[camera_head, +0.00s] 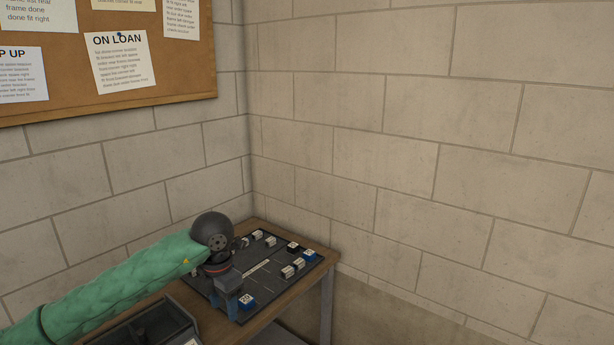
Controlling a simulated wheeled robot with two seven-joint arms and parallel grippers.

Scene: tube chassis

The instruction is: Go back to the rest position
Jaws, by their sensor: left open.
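My left arm, in a green sleeve, comes in from the lower left in the head view. Its dark wrist ends above a dark board on the table. My left gripper (223,303) points down over the near left part of the board, with its fingers apart. A blue block with a white label (247,301) is just right of the fingers. I see nothing held between the fingers, though the wrist hides part of the board. I cannot tell whether the fingertips touch the board. My right gripper is out of view.
The dark board (264,283) carries several small white, black and blue blocks. It lies on a wooden table (318,266) in the corner of block walls. A dark open bin (150,326) is at the lower left. A cork board (185,88) hangs on the left wall.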

